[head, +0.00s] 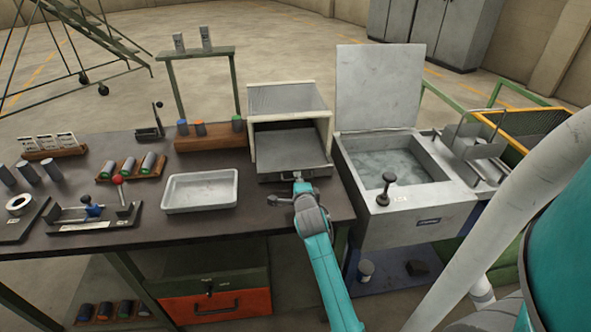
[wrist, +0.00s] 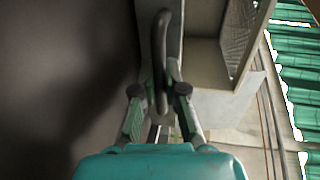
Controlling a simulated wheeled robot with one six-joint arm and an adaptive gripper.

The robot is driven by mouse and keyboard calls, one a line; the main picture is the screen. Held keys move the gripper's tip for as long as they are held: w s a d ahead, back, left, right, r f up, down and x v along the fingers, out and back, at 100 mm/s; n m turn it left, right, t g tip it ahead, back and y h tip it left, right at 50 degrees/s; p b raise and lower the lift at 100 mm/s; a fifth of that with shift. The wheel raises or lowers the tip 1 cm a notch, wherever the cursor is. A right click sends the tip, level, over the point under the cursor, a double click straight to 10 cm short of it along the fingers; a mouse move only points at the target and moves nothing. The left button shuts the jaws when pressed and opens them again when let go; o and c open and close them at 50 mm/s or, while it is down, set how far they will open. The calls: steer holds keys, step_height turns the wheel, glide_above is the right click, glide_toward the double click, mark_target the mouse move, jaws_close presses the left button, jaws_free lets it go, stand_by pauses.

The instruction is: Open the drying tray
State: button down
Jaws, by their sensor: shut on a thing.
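The drying tray (head: 290,145) is a grey, shallow drawer in a pale cabinet (head: 252,135) on the dark bench. Its flat inside shows through the cabinet's open front, and it seems to stick out partway towards me. A dark bar handle is on its front face. My gripper (head: 300,186) is at this handle, low in front of the tray. In the wrist view, the dark handle (wrist: 160,50) runs between the two fingers of my gripper (wrist: 159,92), which are shut on it. The exact finger contact is small and partly hidden.
An empty white pan (head: 200,191) lies on the bench left of my gripper. A clamp fixture (head: 92,211) with a red knob is further left. A metal tank (head: 428,212) with its lid raised stands close on the right. The bench front edge lies below my gripper.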

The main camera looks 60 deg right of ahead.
steer(key=v, duration=0.3)
steer(key=f+v, duration=0.1)
steer(key=v, duration=0.6)
steer(key=shift+s+a+f, duration=0.1)
steer(key=shift+a+f, duration=0.1)
steer(key=shift+f, duration=0.2)
steer(key=c, duration=1.5)
jaws_free()
steer(key=v, duration=1.2)
steer(key=shift+a, duration=0.1)
